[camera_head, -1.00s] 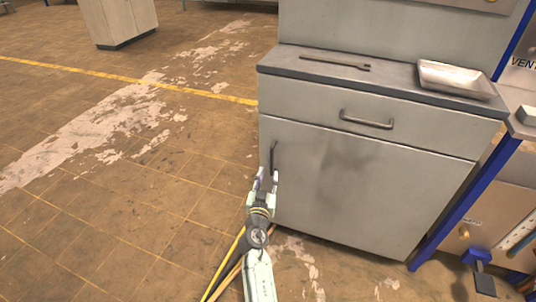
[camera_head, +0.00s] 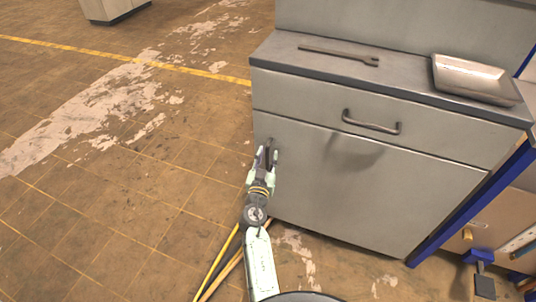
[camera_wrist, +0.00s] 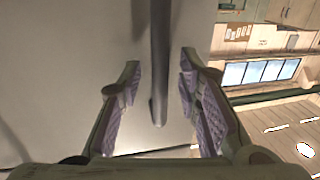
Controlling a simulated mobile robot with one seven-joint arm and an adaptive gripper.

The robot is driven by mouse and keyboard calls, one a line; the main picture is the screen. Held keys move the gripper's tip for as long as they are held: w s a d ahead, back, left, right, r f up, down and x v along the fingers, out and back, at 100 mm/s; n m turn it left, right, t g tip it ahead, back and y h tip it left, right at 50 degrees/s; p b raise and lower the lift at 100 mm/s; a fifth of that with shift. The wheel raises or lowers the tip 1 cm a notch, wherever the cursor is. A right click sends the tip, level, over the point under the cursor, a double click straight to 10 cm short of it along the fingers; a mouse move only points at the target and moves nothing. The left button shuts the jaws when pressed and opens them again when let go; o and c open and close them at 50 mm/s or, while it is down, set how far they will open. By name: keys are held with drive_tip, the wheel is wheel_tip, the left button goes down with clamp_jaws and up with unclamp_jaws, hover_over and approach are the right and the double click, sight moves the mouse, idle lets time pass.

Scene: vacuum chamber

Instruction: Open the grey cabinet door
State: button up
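The grey cabinet door (camera_head: 350,190) is the large front panel below the drawer, and it looks shut. Its dark vertical handle (camera_wrist: 158,70) is near the door's left edge. In the head view my gripper (camera_head: 265,158) is at this handle and partly covers it. In the wrist view my gripper (camera_wrist: 158,95) is open, with one finger on each side of the handle bar and gaps between fingers and bar. The lower end of the handle shows between the fingertips.
Above the door is a drawer with a horizontal handle (camera_head: 370,124). A wrench (camera_head: 338,55) and a metal tray (camera_head: 474,78) lie on the cabinet top. A blue frame (camera_head: 470,212) stands close on the right. The floor (camera_head: 110,200) to the left is clear.

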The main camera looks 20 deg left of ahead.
drive_tip(key=shift+c, duration=0.3)
clamp_jaws()
idle(0.6)
